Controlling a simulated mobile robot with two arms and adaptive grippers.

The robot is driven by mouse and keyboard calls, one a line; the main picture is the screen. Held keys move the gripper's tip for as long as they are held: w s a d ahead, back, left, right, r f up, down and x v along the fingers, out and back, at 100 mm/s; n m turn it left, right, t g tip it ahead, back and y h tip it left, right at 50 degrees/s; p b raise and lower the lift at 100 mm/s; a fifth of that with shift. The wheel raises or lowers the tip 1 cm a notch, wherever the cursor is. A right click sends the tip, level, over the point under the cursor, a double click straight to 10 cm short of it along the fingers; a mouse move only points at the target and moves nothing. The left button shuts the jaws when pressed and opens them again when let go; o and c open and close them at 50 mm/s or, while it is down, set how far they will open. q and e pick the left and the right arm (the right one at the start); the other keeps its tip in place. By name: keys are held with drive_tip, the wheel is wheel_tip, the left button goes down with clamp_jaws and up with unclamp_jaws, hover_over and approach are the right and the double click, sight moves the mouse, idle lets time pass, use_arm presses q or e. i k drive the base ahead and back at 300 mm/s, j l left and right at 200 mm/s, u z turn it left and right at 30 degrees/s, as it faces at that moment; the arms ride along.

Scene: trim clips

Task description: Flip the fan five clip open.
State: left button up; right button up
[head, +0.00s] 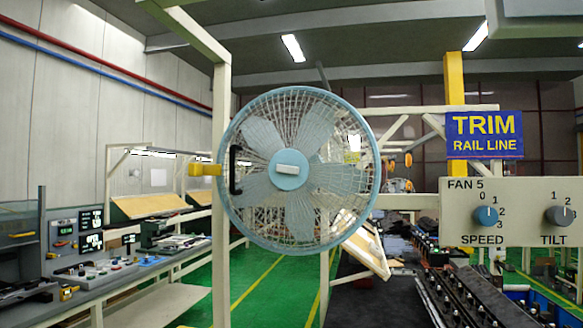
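A panel marked FAN 5 (514,211) is at the right, with a blue SPEED knob (486,215) and a grey TILT knob (559,215). Neither gripper is in view.
A pale post (221,270) stands beside the fan. Workbenches with control boxes (98,268) line the left. A dark rack of parts (470,295) fills the lower right. The green floor (255,285) between them is clear. A blue TRIM RAIL LINE sign (485,135) hangs above the panel.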

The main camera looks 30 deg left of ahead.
sight(195, 169)
drive_tip(key=u, duration=1.5)
